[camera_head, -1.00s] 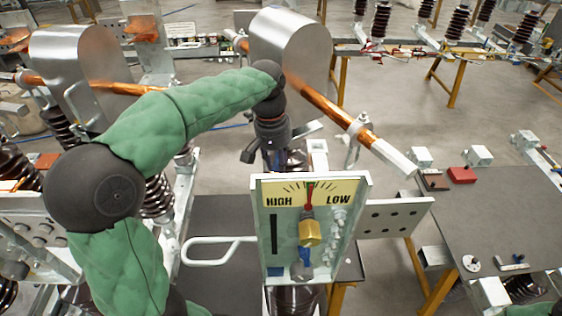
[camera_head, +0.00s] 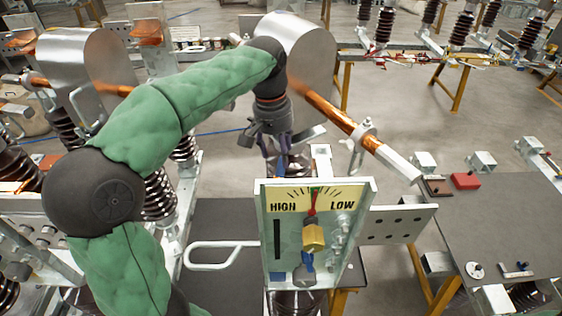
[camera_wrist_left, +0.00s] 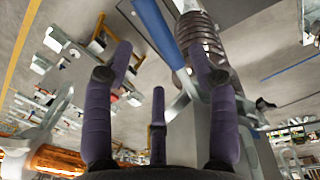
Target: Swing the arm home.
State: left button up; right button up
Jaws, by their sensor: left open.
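My left gripper (camera_head: 284,160) is just behind the top of the gauge panel (camera_head: 267,240), with its fingers pointing down and partly hidden. In the left wrist view its purple fingers (camera_wrist_left: 160,75) are spread open. A blue rod (camera_wrist_left: 158,28) shows between and beyond them beside a brown ribbed insulator (camera_wrist_left: 205,42); I cannot tell whether any finger touches the rod. A copper isolator arm (camera_head: 328,111) with a squared silver end (camera_head: 392,162) reaches right and forward from under a rounded metal hood (camera_head: 312,50). My right gripper is not in view.
The panel reads HIGH and LOW, with its red needle (camera_head: 314,203) near the middle. A white loop handle (camera_head: 222,244) sticks out left of the panel. A grey table (camera_head: 500,225) with a red block (camera_head: 465,181) stands right. Another hood (camera_head: 75,65) stands left.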

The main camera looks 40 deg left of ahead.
pick_arm(q)
notch_tip(320, 180, up, 6)
jog(key=shift+s+a+r, duration=0.15)
jog(key=shift+a+r, duration=0.05)
jog(key=shift+a, duration=0.1)
dwell(0.6)
